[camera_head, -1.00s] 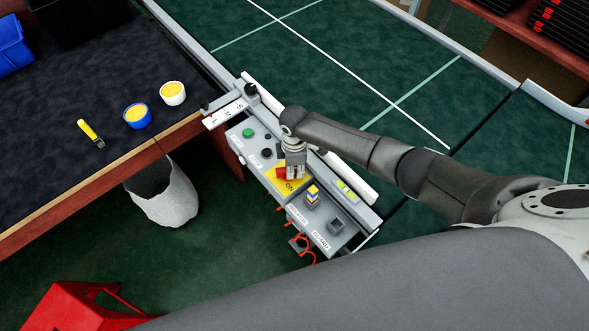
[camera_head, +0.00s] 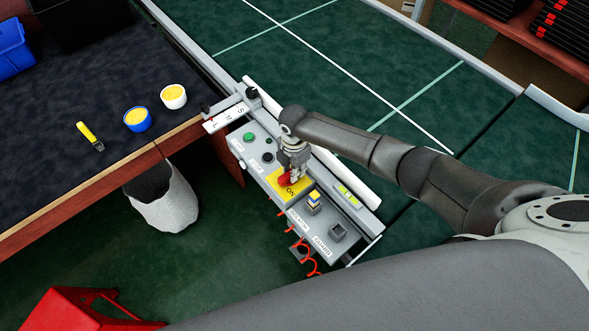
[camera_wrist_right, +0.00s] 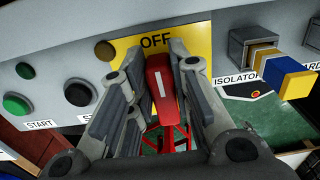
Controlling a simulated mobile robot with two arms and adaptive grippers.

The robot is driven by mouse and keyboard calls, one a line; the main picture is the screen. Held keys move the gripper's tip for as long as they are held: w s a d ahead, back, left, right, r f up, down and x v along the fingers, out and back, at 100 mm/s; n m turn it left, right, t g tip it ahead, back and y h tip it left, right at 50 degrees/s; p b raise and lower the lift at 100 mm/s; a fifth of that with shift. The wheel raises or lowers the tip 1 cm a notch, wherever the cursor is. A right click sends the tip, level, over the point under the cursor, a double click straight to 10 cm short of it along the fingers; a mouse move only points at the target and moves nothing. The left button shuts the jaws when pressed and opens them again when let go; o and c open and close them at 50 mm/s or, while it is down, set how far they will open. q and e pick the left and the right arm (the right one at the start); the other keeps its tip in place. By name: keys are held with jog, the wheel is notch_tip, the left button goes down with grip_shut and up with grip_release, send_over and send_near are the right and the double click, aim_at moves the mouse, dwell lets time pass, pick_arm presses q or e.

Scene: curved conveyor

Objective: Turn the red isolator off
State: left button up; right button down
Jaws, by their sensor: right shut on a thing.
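The red isolator handle (camera_wrist_right: 160,88) has a white line on it and sits on a yellow plate (camera_wrist_right: 186,45) on the grey control box. My right gripper (camera_wrist_right: 158,100) is shut on the handle, with one finger on each side of it. In the right wrist view the handle points up towards the word OFF, slightly tilted. The gripper hides part of the handle. My left gripper is not in view.
The control box has a green button (camera_head: 249,137), black knobs and a blue-and-yellow block (camera_head: 314,198) near the isolator. A green conveyor belt (camera_head: 330,70) lies behind it. A dark table (camera_head: 60,170) with cups stands left. Red cables hang at the box's front.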

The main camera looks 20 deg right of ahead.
jog(key=shift+a, duration=0.1)
jog(key=c, duration=1.3)
grip_release()
notch_tip(320, 180, up, 12)
